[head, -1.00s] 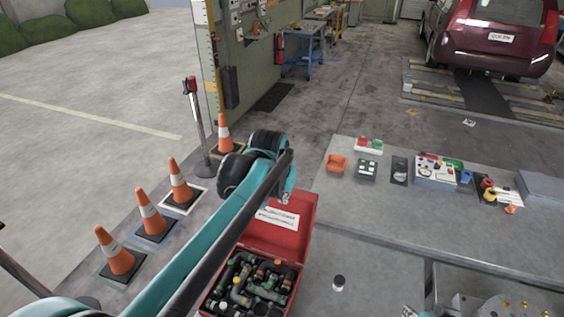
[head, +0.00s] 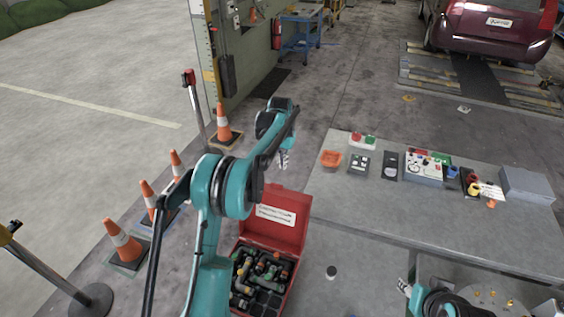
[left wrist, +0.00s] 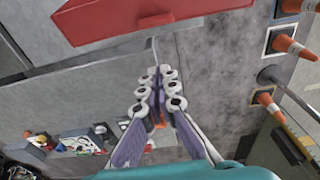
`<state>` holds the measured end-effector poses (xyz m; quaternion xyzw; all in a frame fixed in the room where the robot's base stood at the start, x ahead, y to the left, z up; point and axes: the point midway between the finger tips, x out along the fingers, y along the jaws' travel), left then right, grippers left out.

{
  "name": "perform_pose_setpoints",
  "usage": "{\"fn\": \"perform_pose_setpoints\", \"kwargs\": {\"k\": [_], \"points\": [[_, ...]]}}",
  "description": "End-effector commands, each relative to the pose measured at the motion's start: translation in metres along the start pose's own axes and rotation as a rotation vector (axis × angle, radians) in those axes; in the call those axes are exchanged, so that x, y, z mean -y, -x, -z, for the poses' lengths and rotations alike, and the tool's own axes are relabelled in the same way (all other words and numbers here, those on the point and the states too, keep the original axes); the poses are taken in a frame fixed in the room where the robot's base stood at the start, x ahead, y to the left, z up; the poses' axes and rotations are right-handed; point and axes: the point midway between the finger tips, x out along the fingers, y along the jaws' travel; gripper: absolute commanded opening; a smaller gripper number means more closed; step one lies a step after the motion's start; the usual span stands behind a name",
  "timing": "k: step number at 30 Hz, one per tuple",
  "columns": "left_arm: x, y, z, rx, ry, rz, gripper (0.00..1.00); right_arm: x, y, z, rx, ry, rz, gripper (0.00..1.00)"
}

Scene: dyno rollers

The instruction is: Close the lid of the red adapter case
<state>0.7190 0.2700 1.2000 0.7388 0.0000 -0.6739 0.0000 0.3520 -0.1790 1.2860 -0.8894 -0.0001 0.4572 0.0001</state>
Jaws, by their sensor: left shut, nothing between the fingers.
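The red adapter case (head: 291,272) stands at the near left end of the grey bench. Its lid (head: 275,218) is open, raised at the far side, with a white label facing me. Dark and coloured pipe adapters (head: 258,276) lie inside. My left gripper (head: 284,160) is beyond the raised lid and above it in the picture, empty, with its fingers together. In the left wrist view the closed fingers (left wrist: 157,80) point toward the red case (left wrist: 140,17) at the top, apart from it. My right gripper (head: 405,288) shows only in part at the lower right.
The grey bench (head: 400,220) is mostly bare in the middle. An orange bin (head: 331,159), a dark keypad box (head: 359,163) and a grey box (head: 526,186) stand along its far side. Orange cones (head: 123,243) stand on the floor at left.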

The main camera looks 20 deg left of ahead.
Motion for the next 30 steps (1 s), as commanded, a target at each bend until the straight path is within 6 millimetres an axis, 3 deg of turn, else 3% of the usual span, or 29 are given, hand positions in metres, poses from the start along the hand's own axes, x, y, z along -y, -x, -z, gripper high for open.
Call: {"fn": "perform_pose_setpoints", "kwargs": {"k": [9,18,30], "points": [[0.0,-0.068,0.0,-0.001,0.0,0.0,0.0,0.0,0.004,0.003,0.0,0.0,0.0,0.4],[0.0,-0.056,-0.034,-0.001,0.0,0.0,0.0,0.0,0.01,0.007,0.0,0.0,0.0,0.4],[0.0,-0.055,-0.038,-0.001,0.0,0.0,0.0,0.0,0.01,0.007,0.0,0.0,0.0,0.4]]}}
